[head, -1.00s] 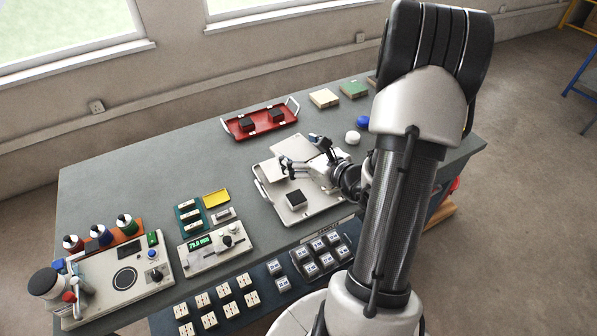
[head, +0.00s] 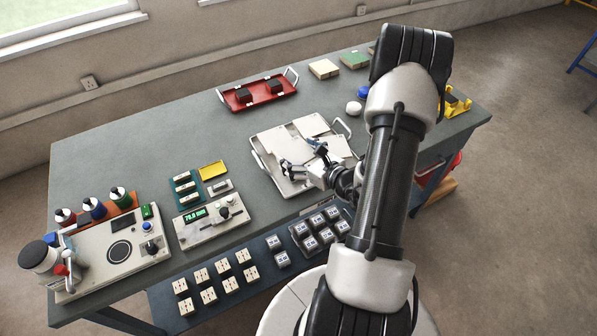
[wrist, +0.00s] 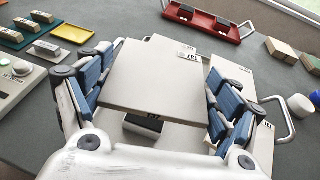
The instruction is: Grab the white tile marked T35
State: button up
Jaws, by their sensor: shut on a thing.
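My gripper (wrist: 150,95) is shut on a flat white tile (wrist: 150,75), with blue-padded fingers on its left and right sides. A small printed label shows at the tile's far right corner in the wrist view, too small to read surely. Another white tile (wrist: 228,72), also labelled, lies at the right of the tray.
A red tray (head: 228,99) with two black blocks stands behind. A white round piece (head: 353,108) is at the right rear. A device with a green display (head: 196,214) is left of the tray, with several small blocks (head: 208,296) at the front.

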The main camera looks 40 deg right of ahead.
jog(key=shift+f+b, duration=0.75)
jog(key=shift+f, duration=2.25)
jog(key=shift+f, duration=0.25)
jog(key=o, duration=1.1)
jog(key=shift+r, duration=0.1)
